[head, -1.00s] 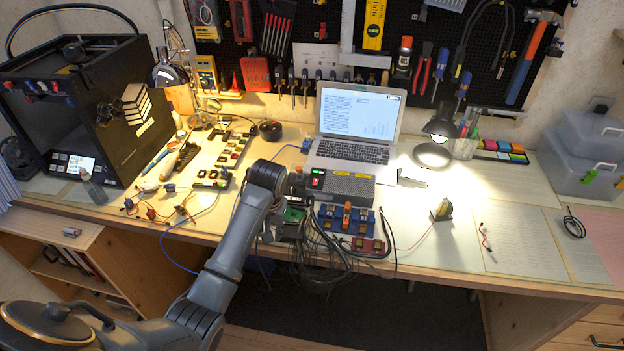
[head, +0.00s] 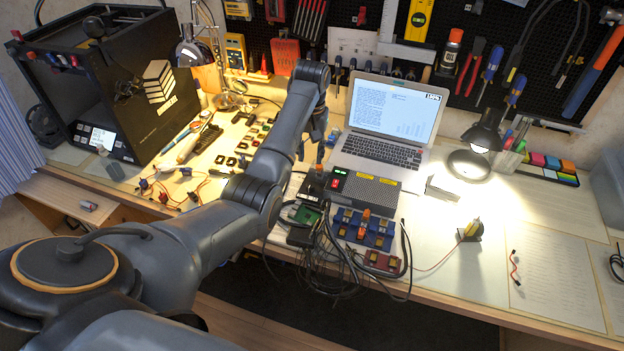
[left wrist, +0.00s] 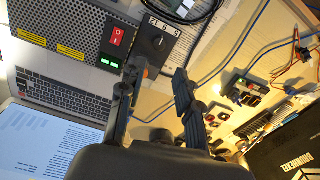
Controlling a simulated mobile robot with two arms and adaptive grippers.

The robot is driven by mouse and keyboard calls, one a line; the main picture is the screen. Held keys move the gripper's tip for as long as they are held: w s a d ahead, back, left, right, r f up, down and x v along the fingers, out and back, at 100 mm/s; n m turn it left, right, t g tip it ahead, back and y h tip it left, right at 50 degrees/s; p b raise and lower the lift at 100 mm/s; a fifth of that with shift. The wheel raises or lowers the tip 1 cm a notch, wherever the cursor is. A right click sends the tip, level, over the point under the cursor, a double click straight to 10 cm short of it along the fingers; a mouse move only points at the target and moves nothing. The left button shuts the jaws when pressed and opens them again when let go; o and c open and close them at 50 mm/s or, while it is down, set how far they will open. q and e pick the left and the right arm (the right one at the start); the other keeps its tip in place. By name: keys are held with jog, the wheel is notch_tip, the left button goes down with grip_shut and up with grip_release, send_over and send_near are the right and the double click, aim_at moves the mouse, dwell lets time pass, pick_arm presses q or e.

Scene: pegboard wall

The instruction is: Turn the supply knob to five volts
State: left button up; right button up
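The power supply (head: 372,190) is a grey perforated box with yellow labels, a red switch and green lit digits, in front of the laptop. In the left wrist view its casing (left wrist: 75,42) fills the upper left. The supply knob (left wrist: 153,44) is a dark dial with a light mark, beneath a white printed number strip ending in 5. In the head view I cannot make the knob out. My left gripper (head: 316,150) points down behind the supply's left end. In the left wrist view its fingers (left wrist: 158,74) are apart, with the knob just beyond the tips. My right gripper is not in view.
The laptop (head: 385,150) stands open behind the supply. Black cables (head: 335,265) and a blue terminal board (head: 362,228) lie in front. Small circuit parts (head: 240,150) lie to the left, a lit lamp (head: 483,130) to the right. Papers (head: 460,265) lie flat at right.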

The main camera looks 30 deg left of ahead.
pick_arm(q)
send_over(310, 185)
notch_tip(310, 185, down, 6)
jog(key=shift+s+d+r, duration=0.1)
jog(key=shift+d, duration=0.05)
notch_tip(310, 185, down, 4)
jog(key=shift+f, duration=0.95)
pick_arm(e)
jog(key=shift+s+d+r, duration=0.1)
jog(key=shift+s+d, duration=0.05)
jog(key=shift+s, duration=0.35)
pick_arm(q)
jog(key=shift+c, duration=0.2)
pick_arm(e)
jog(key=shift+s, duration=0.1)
pick_arm(q)
grip_shut()
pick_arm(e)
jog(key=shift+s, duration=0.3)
